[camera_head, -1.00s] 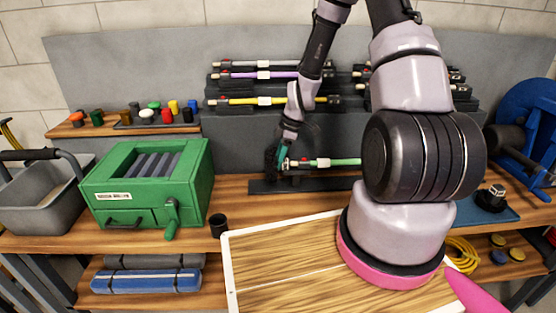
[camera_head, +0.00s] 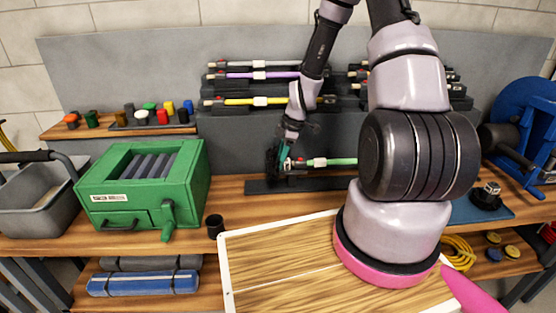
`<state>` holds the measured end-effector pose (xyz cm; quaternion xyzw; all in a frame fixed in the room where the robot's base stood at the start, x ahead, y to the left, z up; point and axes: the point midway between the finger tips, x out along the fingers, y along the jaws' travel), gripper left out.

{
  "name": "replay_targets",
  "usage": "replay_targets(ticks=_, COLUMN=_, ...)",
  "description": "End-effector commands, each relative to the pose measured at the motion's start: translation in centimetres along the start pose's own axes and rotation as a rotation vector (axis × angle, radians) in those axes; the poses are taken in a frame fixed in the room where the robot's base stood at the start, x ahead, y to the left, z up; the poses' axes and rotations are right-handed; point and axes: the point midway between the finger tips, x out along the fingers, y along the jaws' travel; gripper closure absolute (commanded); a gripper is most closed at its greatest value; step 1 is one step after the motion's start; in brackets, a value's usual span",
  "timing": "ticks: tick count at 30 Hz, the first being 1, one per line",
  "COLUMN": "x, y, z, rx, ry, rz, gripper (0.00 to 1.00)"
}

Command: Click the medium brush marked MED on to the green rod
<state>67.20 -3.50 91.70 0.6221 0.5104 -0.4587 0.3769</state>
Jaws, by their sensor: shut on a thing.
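The green rod (camera_head: 343,162) lies level in a low black holder (camera_head: 335,184) on the bench, with a white and red collar near its left part. My arm hides its right end. My gripper (camera_head: 283,158), with teal fingers, points down at the rod's left end. It is shut on a small dark piece (camera_head: 271,160), which looks like a brush. The MED mark cannot be read at this size. Whether the piece touches the rod's end cannot be told.
Racks behind hold purple (camera_head: 250,75) and yellow (camera_head: 240,101) rods. Small coloured pieces (camera_head: 162,117) stand on the left shelf. A green box (camera_head: 140,190), a grey basket (camera_head: 35,205) and a black cup (camera_head: 215,226) are left. A white-edged wooden board (camera_head: 290,260) is in front.

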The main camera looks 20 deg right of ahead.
Motion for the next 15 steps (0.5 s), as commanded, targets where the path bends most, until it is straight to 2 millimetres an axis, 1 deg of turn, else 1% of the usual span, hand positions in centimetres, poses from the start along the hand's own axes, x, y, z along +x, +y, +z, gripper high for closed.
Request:
replay_targets(ticks=8, x=-0.22, y=0.01, z=0.72, rx=0.002, ry=0.000, rz=0.000, gripper=1.00)
replay_targets(ticks=13, x=-0.21, y=0.00, z=0.66, rx=0.001, ry=0.000, rz=0.000, gripper=1.00)
replay_targets(ticks=14, x=-0.21, y=0.00, z=0.65, rx=0.001, ry=0.000, rz=0.000, gripper=0.49)
replay_targets(ticks=15, x=-0.21, y=0.01, z=0.65, rx=0.001, ry=0.000, rz=0.000, gripper=0.34)
